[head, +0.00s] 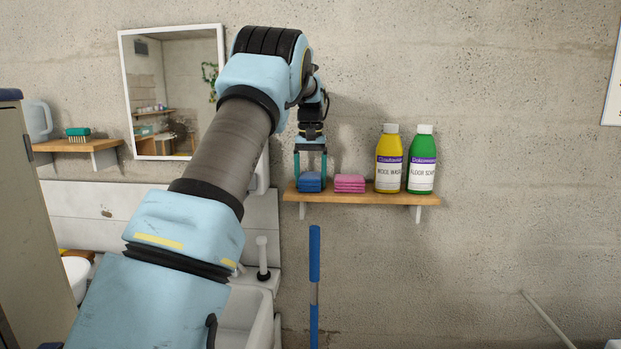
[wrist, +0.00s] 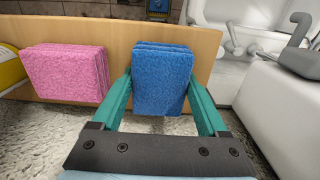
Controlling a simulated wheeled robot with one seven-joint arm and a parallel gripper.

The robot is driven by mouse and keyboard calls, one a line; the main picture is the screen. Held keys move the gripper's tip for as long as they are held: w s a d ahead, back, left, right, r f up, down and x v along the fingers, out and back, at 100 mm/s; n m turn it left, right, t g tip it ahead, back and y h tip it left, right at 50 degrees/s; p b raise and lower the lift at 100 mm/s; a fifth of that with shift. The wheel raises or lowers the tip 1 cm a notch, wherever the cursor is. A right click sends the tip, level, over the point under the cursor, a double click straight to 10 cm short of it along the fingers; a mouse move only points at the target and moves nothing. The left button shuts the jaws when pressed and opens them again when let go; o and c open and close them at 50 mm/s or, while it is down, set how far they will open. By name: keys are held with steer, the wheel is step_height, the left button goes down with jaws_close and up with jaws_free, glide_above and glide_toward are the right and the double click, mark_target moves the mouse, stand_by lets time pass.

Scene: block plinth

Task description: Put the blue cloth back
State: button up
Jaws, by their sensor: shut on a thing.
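The blue cloth (head: 310,182) is a folded stack at the left end of the wooden wall shelf (head: 362,198). My gripper (head: 311,176) points down over it, shut on it with one finger on each side. In the wrist view the blue cloth (wrist: 161,78) lies between the two green fingers, with the shelf (wrist: 118,38) behind it. The cloth appears to rest on the shelf, but I cannot tell whether its underside touches. A pink cloth (head: 349,183) lies just to its right in the head view, apart from it.
A yellow bottle (head: 389,160) and a green bottle (head: 422,160) stand on the shelf's right part. A sink (head: 240,318) and a blue handle (head: 314,255) are below.

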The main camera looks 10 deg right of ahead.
mark_target(310, 175)
steer(key=shift+f, duration=0.15)
steer(key=o, duration=1.3)
steer(key=shift+o, duration=0.2)
step_height(310, 175, up, 12)
steer(key=b, duration=0.1)
steer(key=s+a+f+n, duration=0.2)
steer(key=s+a+f, duration=0.5)
steer(key=a+f, duration=0.4)
steer(key=s+a+f, duration=0.3)
steer(key=s+f, duration=0.1)
steer(key=s, duration=0.4)
steer(key=s+a+f+t, duration=0.1)
steer(key=s+a+f, duration=0.2)
steer(key=s, duration=0.5)
steer(key=s+a+f, duration=0.4)
steer(key=s+f, duration=0.1)
steer(key=s, duration=0.3)
steer(key=shift+s+t, duration=0.25)
steer(key=shift+t, duration=0.05)
